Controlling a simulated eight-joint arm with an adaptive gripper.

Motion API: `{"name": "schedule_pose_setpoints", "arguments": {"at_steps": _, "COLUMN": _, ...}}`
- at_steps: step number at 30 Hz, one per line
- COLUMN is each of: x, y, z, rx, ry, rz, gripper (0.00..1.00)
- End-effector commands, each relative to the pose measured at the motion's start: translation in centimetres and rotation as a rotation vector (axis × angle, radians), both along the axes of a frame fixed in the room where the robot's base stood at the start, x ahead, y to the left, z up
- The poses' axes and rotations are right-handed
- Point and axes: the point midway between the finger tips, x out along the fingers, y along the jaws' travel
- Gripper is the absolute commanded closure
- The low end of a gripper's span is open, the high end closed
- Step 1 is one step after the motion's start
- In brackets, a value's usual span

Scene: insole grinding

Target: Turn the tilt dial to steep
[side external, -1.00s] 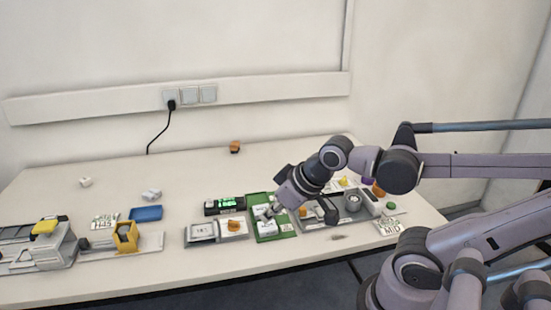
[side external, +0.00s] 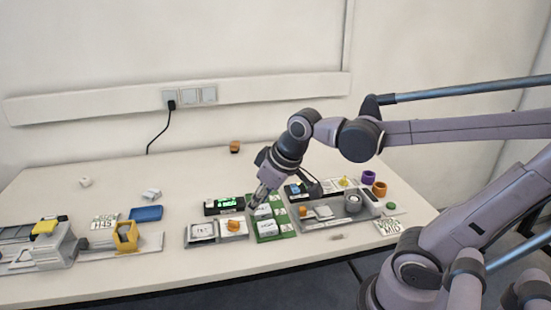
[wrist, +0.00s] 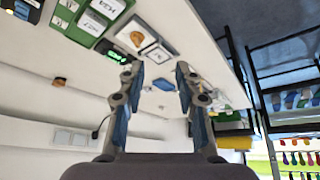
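An orange knob (side external: 234,225) sits on a white plate (side external: 242,235) in a grey tray left of the green board; it looks like a dial, but I cannot read any tilt marking. It also shows in the wrist view as an orange knob (wrist: 137,38), beyond my fingertips. My gripper (side external: 255,203) is above the upper left part of the green board (side external: 288,229), to the right of the knob and apart from it. In the wrist view my gripper (wrist: 159,78) has two separated fingers with nothing between them.
A black box with a green display (side external: 224,205) stands just behind the knob. White labelled cards lie on the green board. A grey fixture (side external: 354,203) stands at right, a yellow and grey machine (side external: 126,237) at left. The table's back middle is mostly clear.

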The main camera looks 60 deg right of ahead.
Motion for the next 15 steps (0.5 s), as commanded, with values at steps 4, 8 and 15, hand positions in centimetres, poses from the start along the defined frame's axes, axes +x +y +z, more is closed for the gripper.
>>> {"name": "schedule_pose_setpoints", "arguments": {"at_steps": 4, "x": 2.7, "y": -1.0, "z": 0.3, "rx": -0.02, "ry": 0.089, "rz": 0.029, "gripper": 0.66}}
{"name": "schedule_pose_setpoints", "arguments": {"at_steps": 8, "x": 5.0, "y": -1.9, "z": -0.1, "rx": -0.034, "ry": 0.165, "rz": 0.059, "gripper": 0.66}}
{"name": "schedule_pose_setpoints", "arguments": {"at_steps": 15, "x": 9.1, "y": -3.8, "z": -1.8, "rx": -0.042, "ry": 0.307, "rz": 0.117, "gripper": 0.66}}
